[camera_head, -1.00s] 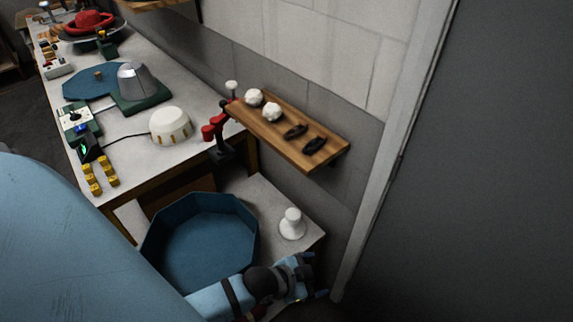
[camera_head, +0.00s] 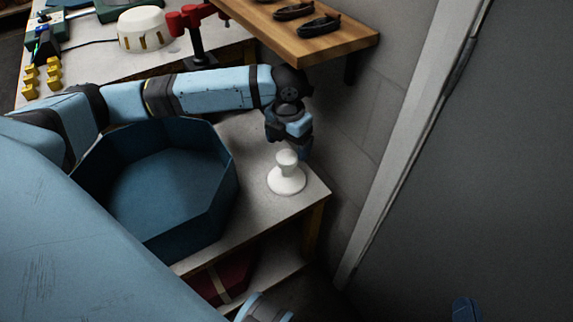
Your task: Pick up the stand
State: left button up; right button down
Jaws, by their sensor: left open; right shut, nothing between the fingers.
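The stand (camera_head: 287,181) is a small white piece with a wide round base and a knobbed top. It is upright on the lower grey-white table near its right corner. My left gripper (camera_head: 291,147) points down just above and behind the stand's knob, with its fingers open. I cannot tell whether a finger touches the knob. Only a blue tip of my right gripper (camera_head: 465,310) shows at the bottom edge, shut and apart from the stand.
A blue octagonal bin (camera_head: 215,200) stands left of the stand. A wooden shelf (camera_head: 345,43) with dark objects hangs on the wall above. A red clamp-like fixture (camera_head: 192,18) stands behind my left arm. A dark red item (camera_head: 222,280) lies below the tabletop.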

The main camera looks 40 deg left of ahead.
aim_at(287, 156)
pick_arm(q)
jog(key=shift+a+f, duration=0.2)
jog(key=shift+f, duration=0.3)
notch_tip(287, 156, down, 5)
jog(key=b, duration=0.3)
jog(key=shift+f, duration=0.7)
pick_arm(e)
notch_tip(287, 156, up, 6)
jog(key=a+t+y, duration=0.2)
jog(key=t, duration=0.1)
jog(key=shift+r, duration=0.15)
pick_arm(q)
jog(key=shift+c, duration=0.5)
pick_arm(e)
jog(key=shift+s, duration=0.1)
pick_arm(q)
jog(key=c, duration=0.9)
